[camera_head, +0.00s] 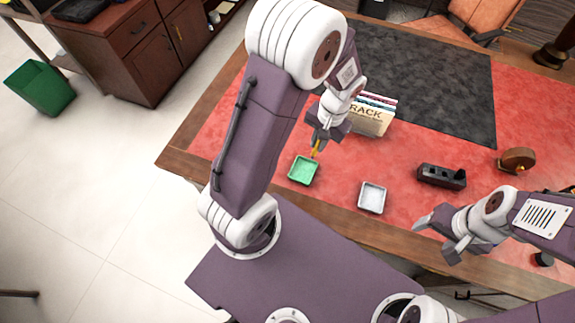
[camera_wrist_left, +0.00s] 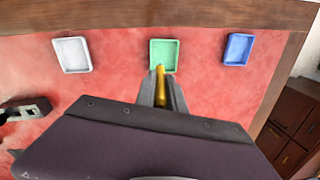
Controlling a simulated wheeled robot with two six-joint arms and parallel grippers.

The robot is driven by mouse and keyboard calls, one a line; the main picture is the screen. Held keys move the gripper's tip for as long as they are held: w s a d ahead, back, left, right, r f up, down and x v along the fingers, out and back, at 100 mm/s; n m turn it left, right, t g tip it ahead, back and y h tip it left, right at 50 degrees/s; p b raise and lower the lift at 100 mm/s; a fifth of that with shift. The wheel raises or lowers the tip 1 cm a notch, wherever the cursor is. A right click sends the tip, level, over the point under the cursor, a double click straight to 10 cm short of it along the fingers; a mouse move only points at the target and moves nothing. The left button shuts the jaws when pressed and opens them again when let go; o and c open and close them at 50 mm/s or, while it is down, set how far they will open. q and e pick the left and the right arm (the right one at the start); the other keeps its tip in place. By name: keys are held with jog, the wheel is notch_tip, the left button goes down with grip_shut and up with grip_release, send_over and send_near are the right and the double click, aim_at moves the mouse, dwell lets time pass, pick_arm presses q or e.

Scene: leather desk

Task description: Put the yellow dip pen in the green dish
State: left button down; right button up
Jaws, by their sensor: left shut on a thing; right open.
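The yellow dip pen (camera_head: 315,149) is held in my left gripper (camera_head: 318,140), which is shut on it. The pen points down toward the green dish (camera_head: 303,170) on the red desk top. In the left wrist view the pen (camera_wrist_left: 161,88) lies between the fingers of my left gripper (camera_wrist_left: 161,85), and its far end shows close to the near edge of the green dish (camera_wrist_left: 163,55). I cannot tell whether the pen touches the dish. My right gripper (camera_head: 432,235) is open and empty over the front edge of the desk.
A white dish (camera_head: 372,197) stands right of the green dish. A blue dish (camera_wrist_left: 237,49) shows in the left wrist view. A black block with holes (camera_head: 441,177), a wooden rocker blotter (camera_head: 517,159) and a rack of files (camera_head: 370,115) also stand on the desk.

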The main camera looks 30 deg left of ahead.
pick_arm(q)
jog(key=shift+a+n, duration=0.3)
jog(key=shift+n, duration=0.1)
jog(key=shift+w+d+r+n+h, duration=0.1)
jog(key=shift+w+d+n+h, duration=0.15)
jog(key=shift+n, duration=0.25)
jog(key=w+d+f+n, duration=0.2)
jog(key=w+d+n, duration=0.3)
jog(key=w+d, duration=0.1)
jog(key=s+a+f+p, duration=0.2)
jog(key=s+a+f, duration=0.4)
jog(key=a+f, duration=0.3)
notch_tip(320, 180, down, 2)
jog(key=shift+s+a+h, duration=0.2)
jog(key=shift+a+h, duration=0.2)
jog(key=shift+h, duration=0.05)
pick_arm(e)
jog(key=shift+r, duration=0.95)
pick_arm(q)
jog(key=shift+f, duration=0.1)
pick_arm(e)
jog(key=shift+f, duration=0.1)
pick_arm(q)
jog(key=c, duration=1.4)
grip_release()
